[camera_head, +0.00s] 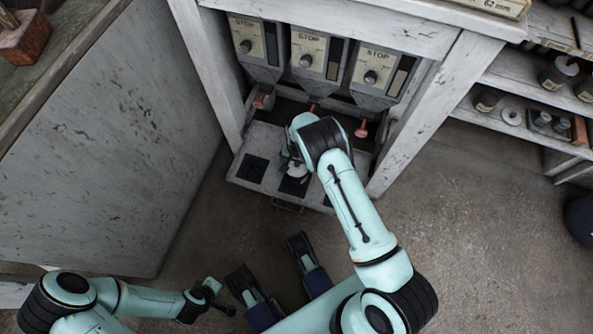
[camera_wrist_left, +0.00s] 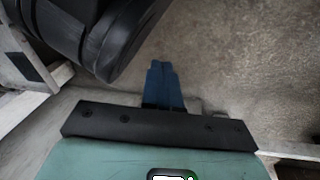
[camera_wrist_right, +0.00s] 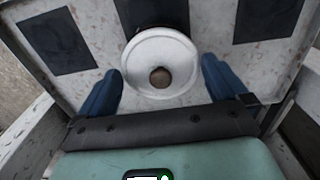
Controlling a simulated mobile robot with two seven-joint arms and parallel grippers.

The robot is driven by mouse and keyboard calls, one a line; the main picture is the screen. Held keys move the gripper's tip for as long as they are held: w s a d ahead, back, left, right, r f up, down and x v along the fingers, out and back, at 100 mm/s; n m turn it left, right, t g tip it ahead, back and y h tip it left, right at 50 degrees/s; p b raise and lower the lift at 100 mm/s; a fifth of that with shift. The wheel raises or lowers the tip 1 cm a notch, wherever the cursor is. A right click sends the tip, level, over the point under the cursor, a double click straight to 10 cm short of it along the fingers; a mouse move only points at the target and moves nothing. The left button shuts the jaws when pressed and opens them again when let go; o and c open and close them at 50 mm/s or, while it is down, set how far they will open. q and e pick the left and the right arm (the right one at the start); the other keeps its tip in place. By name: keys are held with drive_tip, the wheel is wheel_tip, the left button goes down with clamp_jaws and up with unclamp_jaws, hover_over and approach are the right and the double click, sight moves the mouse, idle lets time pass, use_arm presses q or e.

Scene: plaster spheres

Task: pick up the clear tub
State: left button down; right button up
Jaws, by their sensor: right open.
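A round, pale piece with a raised rim and a brown knob-like centre (camera_wrist_right: 160,62) lies on the tray under the dispensers; it also shows in the head view (camera_head: 297,171). It looks white rather than clear, so I cannot tell whether it is the clear tub. No other tub is plain to see. My right gripper (camera_wrist_right: 161,70) is open, with one blue finger on each side of the round piece and a gap to both. In the head view my right wrist partly hides it. My left gripper (camera_wrist_left: 162,84) is shut and empty, low over the floor.
The pale tray (camera_head: 240,181) has dark square patches and stands inside a white frame (camera_head: 417,115). Three dispensers marked STOP (camera_head: 305,60) hang above it. A grey panel (camera_head: 110,130) stands at left, shelves with jars (camera_head: 560,72) at right.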

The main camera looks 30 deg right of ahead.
drive_tip(key=c, duration=1.1)
